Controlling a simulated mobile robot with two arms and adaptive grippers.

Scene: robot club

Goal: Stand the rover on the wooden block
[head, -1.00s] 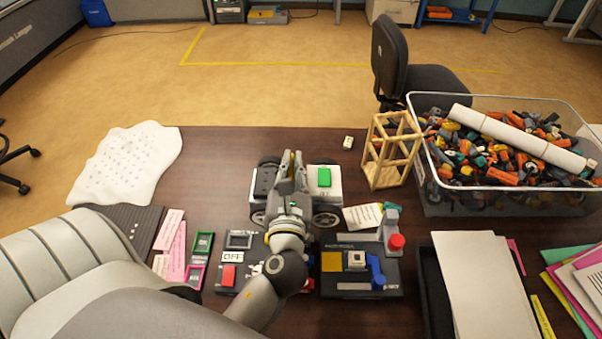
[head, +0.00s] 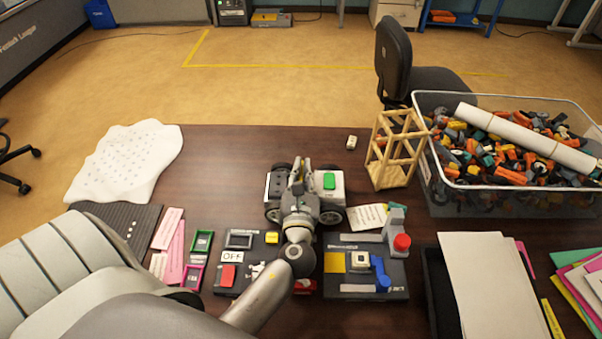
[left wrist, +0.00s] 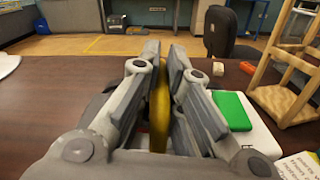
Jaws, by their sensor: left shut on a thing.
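The rover (head: 334,194) is a low vehicle with dark wheels, a dark left part, a white right part and a green block on top. It looks level over the middle of the table, behind two control boxes. My left gripper (head: 299,172) reaches it from the front and is shut on its upright yellow part (left wrist: 158,110), seen between the fingers in the left wrist view. I cannot tell whether the wheels touch anything below. No wooden block shows clearly; the rover and my arm hide the table beneath them. My right gripper is out of view.
A stick tower (head: 397,150) and a bin of bricks (head: 470,205) stand at the right. A small pale cube (head: 351,142) lies behind the rover. Control boxes (head: 366,271) (head: 240,262) sit in front. The table's back left of centre is clear.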

